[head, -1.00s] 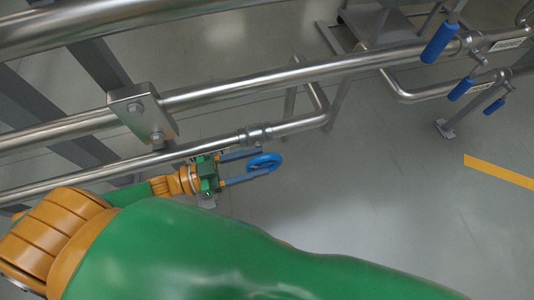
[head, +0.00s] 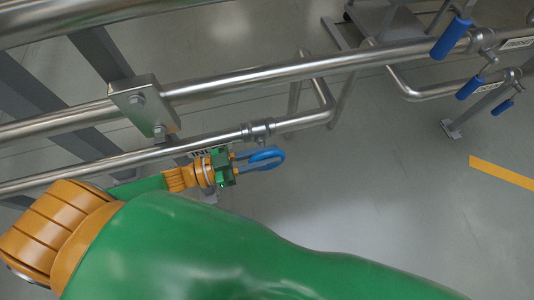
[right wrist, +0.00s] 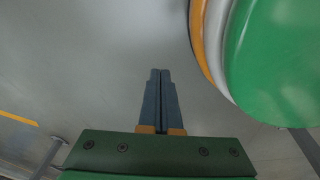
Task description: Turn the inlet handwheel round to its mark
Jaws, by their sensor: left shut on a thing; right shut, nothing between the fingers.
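The blue inlet handwheel (head: 271,152) is near the middle of the head view, just below a thin steel pipe. My left gripper (head: 259,160) reaches it from the left and is shut on its rim. The fingers cover part of the wheel, and I cannot make out its mark. My right gripper (right wrist: 160,72) shows in the right wrist view, shut and empty over the grey floor.
A label (head: 207,151), partly hidden, sits behind my left wrist. Steel pipes (head: 240,82) run above it, with a bracket (head: 145,105). Blue lever handles (head: 451,38) are at upper right. A yellow floor stripe (head: 502,172) lies at right, with clear floor between.

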